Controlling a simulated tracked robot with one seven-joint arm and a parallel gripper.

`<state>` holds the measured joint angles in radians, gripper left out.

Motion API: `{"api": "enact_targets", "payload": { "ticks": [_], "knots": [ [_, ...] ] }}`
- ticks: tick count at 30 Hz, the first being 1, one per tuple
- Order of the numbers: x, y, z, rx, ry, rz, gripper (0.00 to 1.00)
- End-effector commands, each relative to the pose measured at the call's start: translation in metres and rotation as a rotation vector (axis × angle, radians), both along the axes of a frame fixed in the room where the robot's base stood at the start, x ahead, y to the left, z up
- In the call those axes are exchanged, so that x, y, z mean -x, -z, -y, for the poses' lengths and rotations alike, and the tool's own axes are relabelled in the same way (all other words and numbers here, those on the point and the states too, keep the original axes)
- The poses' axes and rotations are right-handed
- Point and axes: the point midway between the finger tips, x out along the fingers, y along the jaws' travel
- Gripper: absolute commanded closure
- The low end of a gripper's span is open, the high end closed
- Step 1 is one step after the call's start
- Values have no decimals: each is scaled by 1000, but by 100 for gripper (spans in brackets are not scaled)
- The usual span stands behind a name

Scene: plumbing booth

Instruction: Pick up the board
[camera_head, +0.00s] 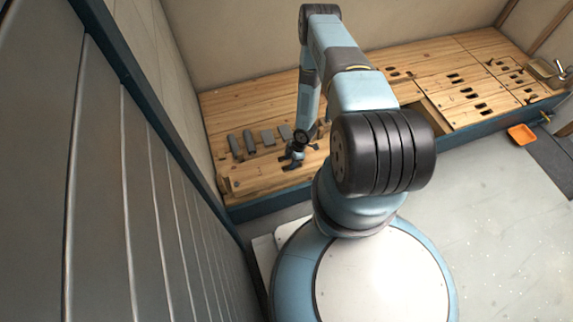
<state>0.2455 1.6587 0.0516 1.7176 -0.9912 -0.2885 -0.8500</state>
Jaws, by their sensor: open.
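My gripper (291,165) is small and dark in the camera_head view, low over the left part of the wooden bench (235,104). Its jaws are open, and I see nothing held between them. A light wooden board-like piece (250,179) lies along the bench's front left edge. The gripper is at or just above its right part; I cannot tell whether they touch. Whether this piece is loose or part of the bench top is unclear. My arm hides the middle of the bench.
Several grey blocks (267,138) stand in a row left of my gripper. Slotted wooden panels (472,90) cover the bench's right part, with a brass-coloured fitting at the far end. An orange tray (522,135) is on the floor. A grey panelled wall (130,200) is close on the left.

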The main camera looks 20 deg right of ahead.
Motion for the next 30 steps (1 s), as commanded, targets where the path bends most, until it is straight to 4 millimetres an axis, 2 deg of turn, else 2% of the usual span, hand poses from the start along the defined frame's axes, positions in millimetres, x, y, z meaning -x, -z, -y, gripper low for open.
{"api": "enact_targets", "payload": {
  "ticks": [2,18,30],
  "knots": [
    [0,0,0,0,0,0,48],
    [0,0,1,0,0,0,99],
    [0,0,1,0,1,1,100]
  ]
}}
